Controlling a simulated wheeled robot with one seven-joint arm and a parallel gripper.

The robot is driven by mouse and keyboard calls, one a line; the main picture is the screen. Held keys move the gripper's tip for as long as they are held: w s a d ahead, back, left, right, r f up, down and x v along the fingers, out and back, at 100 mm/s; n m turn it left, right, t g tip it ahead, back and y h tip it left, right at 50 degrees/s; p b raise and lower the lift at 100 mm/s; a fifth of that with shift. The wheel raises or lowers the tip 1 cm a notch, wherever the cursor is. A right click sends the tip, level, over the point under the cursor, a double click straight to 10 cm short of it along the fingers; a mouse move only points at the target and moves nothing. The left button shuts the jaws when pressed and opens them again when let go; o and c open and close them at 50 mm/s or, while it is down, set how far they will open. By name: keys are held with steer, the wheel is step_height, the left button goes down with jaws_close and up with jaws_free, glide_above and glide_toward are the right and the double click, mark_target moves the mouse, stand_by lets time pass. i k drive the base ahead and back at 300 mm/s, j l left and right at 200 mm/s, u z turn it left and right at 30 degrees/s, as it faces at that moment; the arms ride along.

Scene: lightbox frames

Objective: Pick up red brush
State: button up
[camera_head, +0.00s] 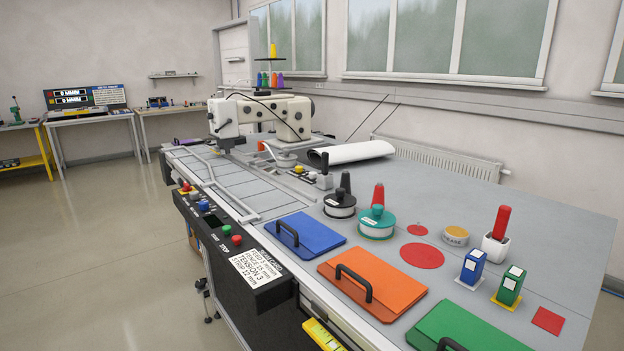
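A red handle that looks like the red brush (502,222) stands upright in a small white holder (494,249) at the right of the grey table (535,212). Its lower end is hidden inside the holder. A smaller red cone-shaped piece (378,194) rises from a green and white disc (376,221) further left. My gripper is not in view.
Near the holder are a yellow-topped round tin (456,235), a blue block (472,266), a green block (510,285) and flat red patches (422,256). Blue (308,234), orange (374,282) and green (463,330) handled panels line the front. A sewing machine (262,115) stands behind.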

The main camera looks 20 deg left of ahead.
mark_target(502, 217)
steer(key=l+u, duration=0.1)
steer(key=u, duration=0.6)
steer(key=i+l+u, duration=0.15)
steer(key=l+u, duration=0.2)
steer(key=l, duration=0.2)
steer(key=l+u, duration=0.35)
steer(key=l, duration=0.2)
steer(key=l+u, duration=0.35)
steer(key=l, duration=0.25)
